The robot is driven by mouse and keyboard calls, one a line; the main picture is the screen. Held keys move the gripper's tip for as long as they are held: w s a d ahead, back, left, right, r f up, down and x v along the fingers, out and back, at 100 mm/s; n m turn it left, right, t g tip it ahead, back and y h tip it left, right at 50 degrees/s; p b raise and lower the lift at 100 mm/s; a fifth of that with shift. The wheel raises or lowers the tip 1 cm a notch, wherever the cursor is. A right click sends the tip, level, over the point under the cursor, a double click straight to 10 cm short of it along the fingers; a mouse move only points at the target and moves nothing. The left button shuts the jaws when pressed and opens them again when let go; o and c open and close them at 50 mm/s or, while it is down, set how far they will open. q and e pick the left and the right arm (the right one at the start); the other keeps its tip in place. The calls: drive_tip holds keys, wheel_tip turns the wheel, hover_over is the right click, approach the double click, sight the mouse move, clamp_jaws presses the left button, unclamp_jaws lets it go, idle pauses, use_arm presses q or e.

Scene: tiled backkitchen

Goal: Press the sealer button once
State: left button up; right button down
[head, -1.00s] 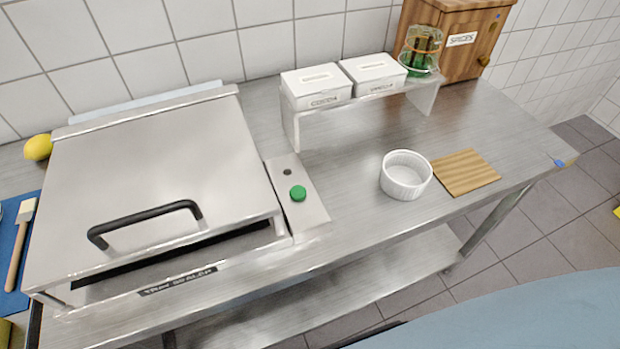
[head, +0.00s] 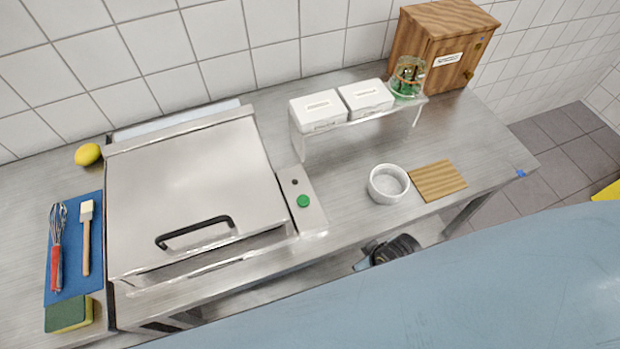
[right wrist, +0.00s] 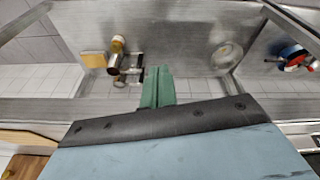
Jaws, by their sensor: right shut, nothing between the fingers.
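The tray sealer (head: 185,180) is a steel box with a closed lid and a black handle (head: 195,232), on the steel table. A narrow panel on its right side carries the round green button (head: 303,201), with a small dark spot behind it. The button is in clear sight in the head view, with nothing over it. My right gripper (right wrist: 158,88) shows in the right wrist view with its green fingers together and empty. In the head view, a dark part, apparently of my right arm, shows below the table's front edge, apart from the button. My left gripper is not in view.
Right of the panel stand a white ramekin (head: 388,184) and a wooden board (head: 438,181). Behind is a raised shelf (head: 360,116) with two white boxes and a green glass jar. A wooden cabinet (head: 440,45) stands back right. A blue mat (head: 75,275) with utensils lies left.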

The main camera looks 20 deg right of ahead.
drive_tip(key=w+a+r+n+t+y+p, duration=0.1)
drive_tip(key=w+r+p, duration=0.1)
drive_tip(key=r, duration=0.4)
drive_tip(key=w+a+r+n+p, duration=0.1)
drive_tip(key=a+r+p, duration=0.1)
drive_tip(key=r, duration=0.4)
wheel_tip(320, 180, up, 9)
drive_tip(key=n+t+y+p, duration=0.3)
drive_tip(key=n+y+p, duration=0.2)
drive_tip(key=n, duration=0.8)
hover_over(308, 201)
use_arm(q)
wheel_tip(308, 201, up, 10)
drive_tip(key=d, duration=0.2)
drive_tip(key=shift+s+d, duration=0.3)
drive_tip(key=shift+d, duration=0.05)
use_arm(e)
drive_tip(key=shift+r, duration=0.15)
use_arm(q)
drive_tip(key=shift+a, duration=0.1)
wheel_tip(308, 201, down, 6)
drive_tip(key=b, duration=0.6)
drive_tip(key=shift+b, duration=0.35)
use_arm(e)
wheel_tip(308, 201, down, 9)
drive_tip(key=shift+r, duration=0.1)
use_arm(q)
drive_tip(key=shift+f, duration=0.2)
